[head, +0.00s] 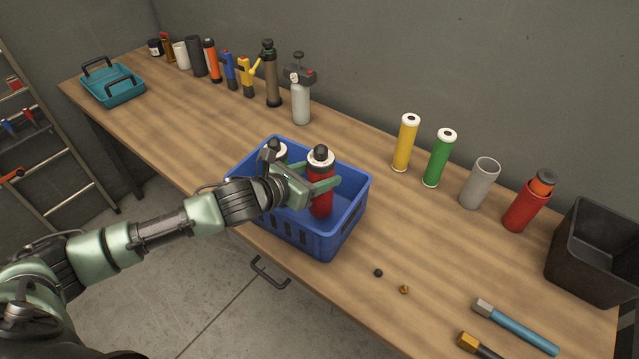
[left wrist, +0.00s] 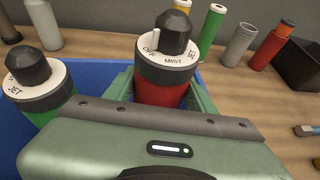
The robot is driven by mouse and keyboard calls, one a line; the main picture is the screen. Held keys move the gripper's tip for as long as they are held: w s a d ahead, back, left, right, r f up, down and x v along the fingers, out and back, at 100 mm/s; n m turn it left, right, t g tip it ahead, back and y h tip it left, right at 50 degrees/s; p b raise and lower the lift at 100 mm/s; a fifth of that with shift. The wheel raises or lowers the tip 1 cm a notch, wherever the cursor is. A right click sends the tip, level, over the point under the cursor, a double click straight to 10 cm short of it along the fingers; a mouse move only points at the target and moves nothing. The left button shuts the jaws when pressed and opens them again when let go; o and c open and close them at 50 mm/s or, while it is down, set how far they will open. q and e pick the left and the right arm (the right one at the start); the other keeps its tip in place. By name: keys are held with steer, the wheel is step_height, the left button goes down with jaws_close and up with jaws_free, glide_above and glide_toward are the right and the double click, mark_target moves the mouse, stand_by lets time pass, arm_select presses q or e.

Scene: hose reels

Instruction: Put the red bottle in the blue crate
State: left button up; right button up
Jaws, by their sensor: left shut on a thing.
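The blue crate (head: 328,239) stands on the wooden workbench near its front edge. The red bottle (head: 321,203) is upright inside the crate, with a white collar and a black nozzle cap. My left gripper (head: 322,186) is shut on the red bottle. In the left wrist view the red bottle (left wrist: 160,92) stands between my fingers, its collar marked "OFF" and "MIST". A green bottle (left wrist: 38,95) with a similar collar marked "JET" is beside it in the crate. The bottle's base is hidden by the crate wall. My right gripper is not in view.
On the workbench (head: 215,135), a yellow cylinder (head: 405,145), green cylinder (head: 438,160), grey tube (head: 478,185) and red container (head: 524,208) stand right of the crate. A black bin (head: 590,270) is at far right. Several bottles and a teal caddy (head: 115,92) are at back left.

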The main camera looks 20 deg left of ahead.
arm_select(q)
step_height(320, 180, down, 4)
steer(key=shift+r, duration=0.25)
steer(key=shift+f, duration=0.1)
steer(key=o, duration=1.7)
steer(key=b+v, duration=0.2)
steer(key=v, duration=0.9)
steer(key=shift+s+a+b, duration=0.1)
steer(key=shift+s+b, duration=0.05)
steer(key=shift+b, duration=0.15)
steer(key=shift+s+r, duration=0.25)
steer(key=shift+r, duration=0.1)
